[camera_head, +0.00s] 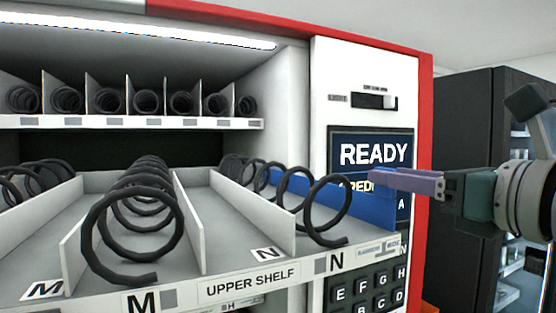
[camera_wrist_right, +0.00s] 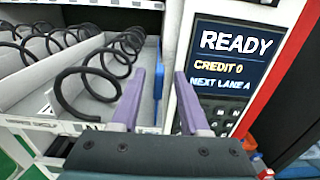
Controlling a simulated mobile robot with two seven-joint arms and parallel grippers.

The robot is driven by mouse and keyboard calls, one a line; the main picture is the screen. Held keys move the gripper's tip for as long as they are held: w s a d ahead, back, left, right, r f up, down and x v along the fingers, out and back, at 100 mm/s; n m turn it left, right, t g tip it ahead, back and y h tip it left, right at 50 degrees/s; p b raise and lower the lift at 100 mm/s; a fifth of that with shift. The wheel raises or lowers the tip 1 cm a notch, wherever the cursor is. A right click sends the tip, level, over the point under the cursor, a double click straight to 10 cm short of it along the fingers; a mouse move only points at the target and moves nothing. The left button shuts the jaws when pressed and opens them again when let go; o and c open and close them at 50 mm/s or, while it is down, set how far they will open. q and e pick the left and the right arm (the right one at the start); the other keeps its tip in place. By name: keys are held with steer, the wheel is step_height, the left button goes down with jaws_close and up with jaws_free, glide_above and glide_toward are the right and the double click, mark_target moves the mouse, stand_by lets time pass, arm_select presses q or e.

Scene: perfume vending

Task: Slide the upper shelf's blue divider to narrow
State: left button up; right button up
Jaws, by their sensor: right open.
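The upper shelf (camera_head: 250,282) extends forward from the machine. Its blue divider (camera_head: 350,203) stands upright along the right side of the rightmost coil lane. A narrow blue strip of it shows in the right wrist view (camera_wrist_right: 160,100). My right gripper (camera_head: 372,182) is open with purple fingers, at the divider's right end and near its top edge in the head view. In the right wrist view the fingertips (camera_wrist_right: 160,74) have the blue strip in the gap between them. I cannot tell whether they touch it. My left gripper is not in view.
A black coil (camera_head: 325,210) stands just left of the divider, with white dividers further left. The READY screen (camera_head: 375,153) and keypad (camera_head: 365,288) are behind and right of the shelf. A dark cabinet (camera_head: 470,120) stands at right.

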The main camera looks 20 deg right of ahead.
steer(key=w+p, duration=0.1)
steer(key=w, duration=0.1)
steer(key=w+p, duration=0.1)
steer(key=w, duration=0.1)
steer(key=shift+a+r, duration=0.2)
steer(key=shift+w+a+f, duration=0.1)
steer(key=shift+w+f, duration=0.1)
steer(key=shift+w, duration=0.65)
steer(key=c, duration=0.7)
jaws_close()
